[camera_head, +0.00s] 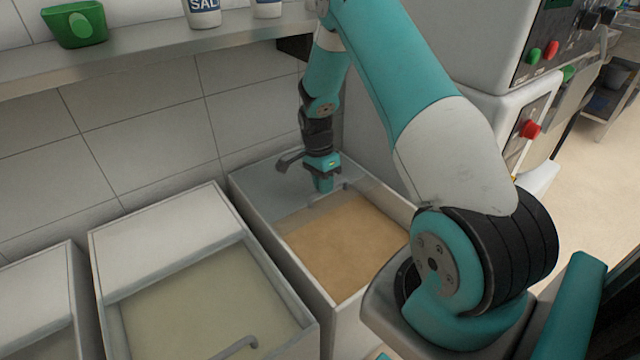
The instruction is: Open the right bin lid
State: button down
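The right bin (267,237) is a pale box with brown, flour-like contents (345,245) showing through its open front part. Its grey lid (262,187) appears to lie at the back of the bin, near the wall. A dark grey curved handle (288,161) stands at the lid's back part. My gripper (323,184) points down over the back of the right bin, just right of the handle and close to the edge of the opening. Its fingers are small and partly merged in view, so I cannot tell whether they hold or touch the handle.
The middle bin (160,240) has a pale panel with a handle (238,347) near its front. Another bin (35,290) is at far left. A metal shelf (150,52) with a green container (75,25) runs above. A machine (490,50) stands right.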

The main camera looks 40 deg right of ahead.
jog(key=shift+w+d, duration=0.1)
jog(key=shift+d, duration=0.15)
jog(key=c, duration=1.1)
grip_release()
jog(key=shift+a, duration=0.2)
jog(key=r, duration=0.4)
jog(key=w+r, duration=0.1)
jog(key=r, duration=0.3)
jog(key=w+r, duration=0.1)
jog(key=r, duration=0.2)
jog(key=shift+w+d+r, duration=0.15)
jog(key=shift+r, duration=0.25)
